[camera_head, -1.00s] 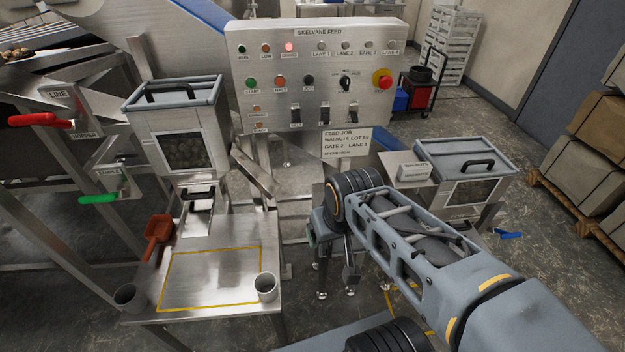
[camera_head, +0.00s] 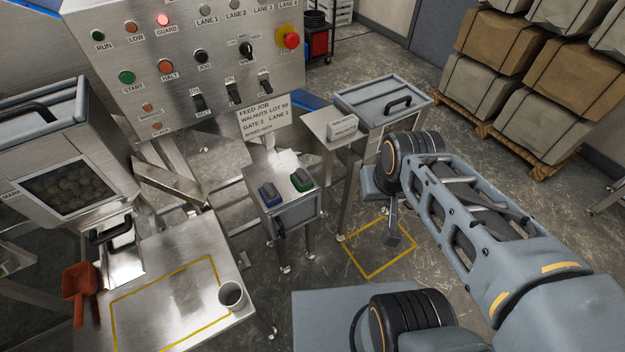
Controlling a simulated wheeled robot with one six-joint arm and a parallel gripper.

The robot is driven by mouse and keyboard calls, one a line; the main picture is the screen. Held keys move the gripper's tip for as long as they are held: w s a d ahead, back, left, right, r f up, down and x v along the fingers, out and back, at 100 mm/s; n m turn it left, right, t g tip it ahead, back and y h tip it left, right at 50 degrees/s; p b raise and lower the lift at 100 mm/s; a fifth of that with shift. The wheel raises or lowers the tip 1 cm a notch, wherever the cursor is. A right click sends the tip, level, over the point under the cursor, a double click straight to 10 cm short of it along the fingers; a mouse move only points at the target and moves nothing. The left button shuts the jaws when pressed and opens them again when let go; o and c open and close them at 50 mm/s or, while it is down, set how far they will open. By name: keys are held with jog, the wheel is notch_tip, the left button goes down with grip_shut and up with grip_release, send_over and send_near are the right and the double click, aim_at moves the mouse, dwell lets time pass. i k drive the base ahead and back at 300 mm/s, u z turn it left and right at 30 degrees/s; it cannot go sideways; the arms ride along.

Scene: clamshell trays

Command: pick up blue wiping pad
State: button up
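The blue wiping pad (camera_head: 270,195) has a grey top and lies on the left of a small metal stand (camera_head: 287,217). A green pad (camera_head: 302,180) of the same shape lies to its right on the same stand, a little apart from it. My gripper (camera_head: 400,241) hangs from the arm to the right of the stand, clear of both pads and over the floor. It is small and dark in this view, and I cannot see whether its fingers are apart.
The control panel (camera_head: 180,60) rises behind the stand. A lidded bin (camera_head: 372,110) stands behind my arm. A yellow square (camera_head: 375,272) marks the floor.

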aim_at(271, 195)
jog(key=z, duration=0.5)
jog(key=i, duration=0.75)
jog(key=u, duration=2.8)
